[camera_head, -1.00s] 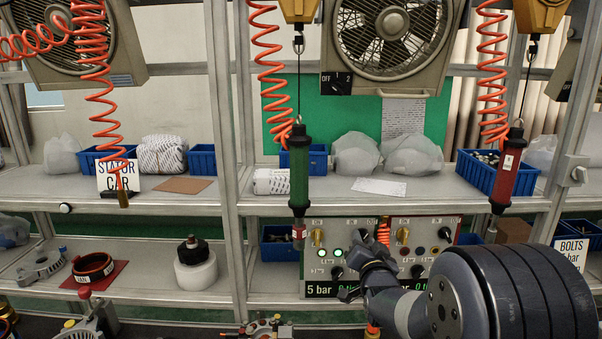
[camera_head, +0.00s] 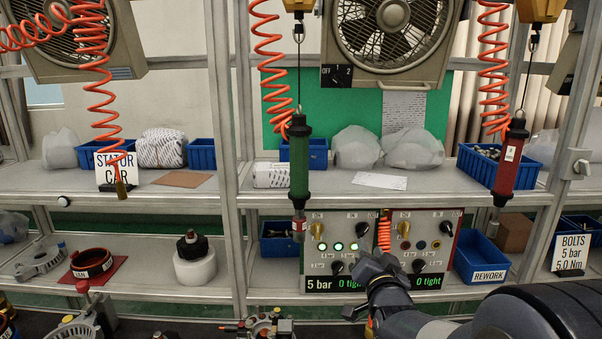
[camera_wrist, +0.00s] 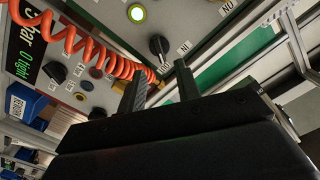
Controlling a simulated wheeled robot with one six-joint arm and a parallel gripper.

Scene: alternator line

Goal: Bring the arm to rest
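My gripper (camera_head: 368,278) is in front of the lower part of the control panel (camera_head: 330,217), near the gap between its two halves. My dark arm reaches in from the lower right. In the wrist view the two black fingers of my gripper (camera_wrist: 160,85) stand apart with nothing between them. An orange coiled hose (camera_wrist: 95,57) and panel knobs show beyond the fingers. I cannot tell the exact distance from fingers to panel.
A green screwdriver (camera_head: 299,165) and a red screwdriver (camera_head: 508,165) hang on either side above the panel. A blue REWORK bin (camera_head: 482,258) stands right of it. A BOLTS sign (camera_head: 571,251) stands farther right. Alternator parts stand along the bench front.

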